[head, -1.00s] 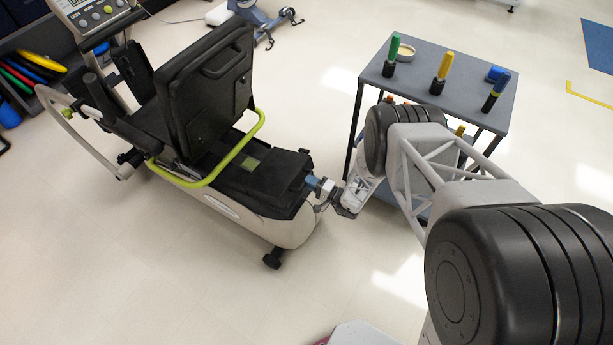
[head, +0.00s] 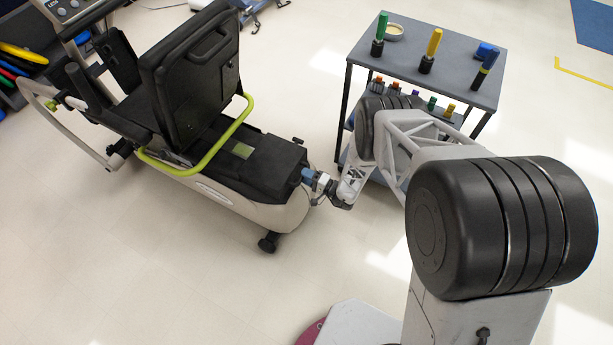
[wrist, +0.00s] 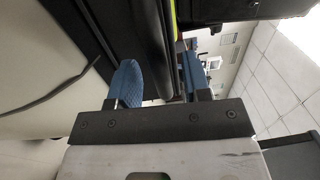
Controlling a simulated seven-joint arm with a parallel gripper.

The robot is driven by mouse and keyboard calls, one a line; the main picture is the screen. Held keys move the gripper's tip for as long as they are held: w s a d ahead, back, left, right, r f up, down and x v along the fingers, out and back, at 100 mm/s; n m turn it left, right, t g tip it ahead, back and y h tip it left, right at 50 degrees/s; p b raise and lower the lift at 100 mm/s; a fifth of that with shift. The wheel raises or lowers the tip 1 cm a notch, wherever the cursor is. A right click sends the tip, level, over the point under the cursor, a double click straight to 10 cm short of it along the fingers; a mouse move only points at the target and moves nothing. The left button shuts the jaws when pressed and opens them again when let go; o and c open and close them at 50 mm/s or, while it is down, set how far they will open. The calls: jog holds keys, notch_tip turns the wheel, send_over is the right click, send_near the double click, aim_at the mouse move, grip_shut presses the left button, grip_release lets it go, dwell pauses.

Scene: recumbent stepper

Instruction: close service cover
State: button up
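The recumbent stepper stands left of centre in the head view, with a black cover (head: 268,162) on top of its pale rear housing (head: 285,213). I cannot tell exactly how far the cover stands open. My gripper (head: 308,177) is at the rear end of the cover, its blue fingers close against that end. In the wrist view the two blue fingers of my gripper (wrist: 161,78) stand apart. A black edge (wrist: 152,35), seemingly the cover's, runs between them. Whether either finger touches it is unclear.
The black seat back (head: 195,90) and a green-yellow rail (head: 215,145) rise ahead of the cover. A grey cart (head: 400,62) with coloured-handled items stands behind my arm. The floor at front left is clear.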

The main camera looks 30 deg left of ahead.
jog(key=shift+d, duration=0.1)
jog(key=d, duration=0.7)
jog(key=shift+d+f, duration=0.25)
jog(key=shift+d, duration=0.05)
dwell(0.7)
